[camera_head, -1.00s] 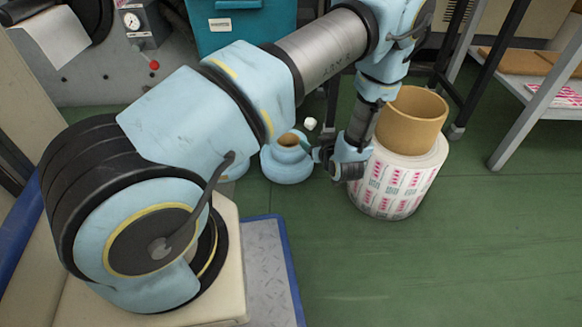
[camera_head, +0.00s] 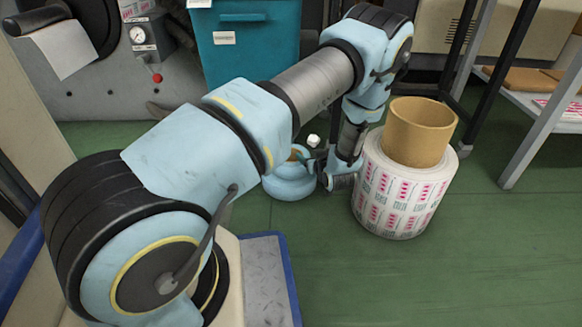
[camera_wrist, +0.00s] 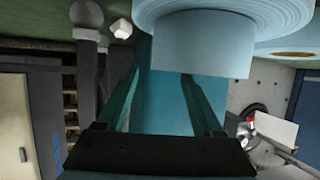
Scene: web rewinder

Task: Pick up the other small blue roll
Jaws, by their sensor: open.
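A small light-blue roll (camera_head: 290,184) stands on the floor in the head view, a narrow part on a wider one, its tan core partly hidden by my arm. My gripper (camera_head: 308,160) is open at its upper right side. In the wrist view, where the floor is at the top, the roll (camera_wrist: 205,45) hangs over my gripper (camera_wrist: 167,76). The left finger lies beside its narrow part, and the right fingertip disappears at its edge. I cannot tell whether they touch. A second blue roll (camera_wrist: 284,43) with a tan core is at the right edge; my arm hides it in the head view.
A large printed white roll (camera_head: 400,197) with a wide tan core (camera_head: 418,132) stands just right of my gripper. A small white object (camera_head: 313,141) lies behind it. A teal cabinet (camera_head: 246,55) is at the back. Floor at the front right is clear.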

